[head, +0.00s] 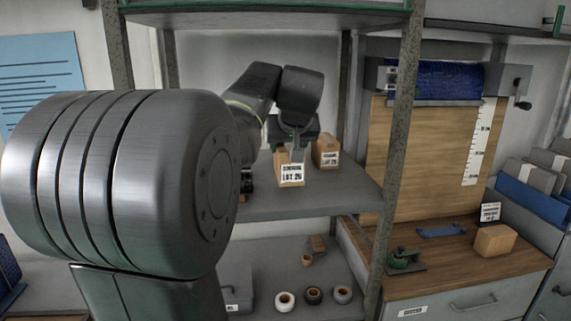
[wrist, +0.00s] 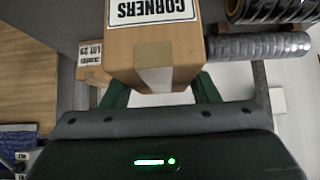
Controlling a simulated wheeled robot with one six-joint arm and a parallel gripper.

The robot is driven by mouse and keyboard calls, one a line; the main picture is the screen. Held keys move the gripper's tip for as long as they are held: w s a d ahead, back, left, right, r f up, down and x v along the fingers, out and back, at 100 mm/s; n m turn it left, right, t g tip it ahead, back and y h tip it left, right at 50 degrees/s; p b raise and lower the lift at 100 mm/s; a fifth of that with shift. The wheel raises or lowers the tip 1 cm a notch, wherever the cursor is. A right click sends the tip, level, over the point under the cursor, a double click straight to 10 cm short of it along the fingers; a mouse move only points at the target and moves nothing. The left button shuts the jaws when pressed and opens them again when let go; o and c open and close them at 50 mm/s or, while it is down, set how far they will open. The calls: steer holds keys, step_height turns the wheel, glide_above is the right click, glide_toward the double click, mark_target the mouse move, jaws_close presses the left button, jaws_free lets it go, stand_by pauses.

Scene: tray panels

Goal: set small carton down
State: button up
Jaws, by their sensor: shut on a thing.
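A small brown carton (head: 286,160) with a white label is at the middle shelf (head: 330,194) of the metal rack in the head view.
A second labelled carton (head: 326,150) stands just right of it on the shelf. Rolls of tape (head: 313,295) sit on the lower shelf. A rack post (head: 397,145) rises at the right. The shelf's front right looks clear.

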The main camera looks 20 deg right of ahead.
steer(key=shift+f, duration=2.3)
steer(key=shift+f, duration=0.25)
steer(key=o, duration=1.1)
steer(key=shift+r, duration=0.1)
steer(key=shift+r, duration=0.25)
steer(key=b+v, duration=0.1)
steer(key=v, duration=1)
steer(key=shift+s+r, duration=0.25)
steer(key=shift+s, duration=0.05)
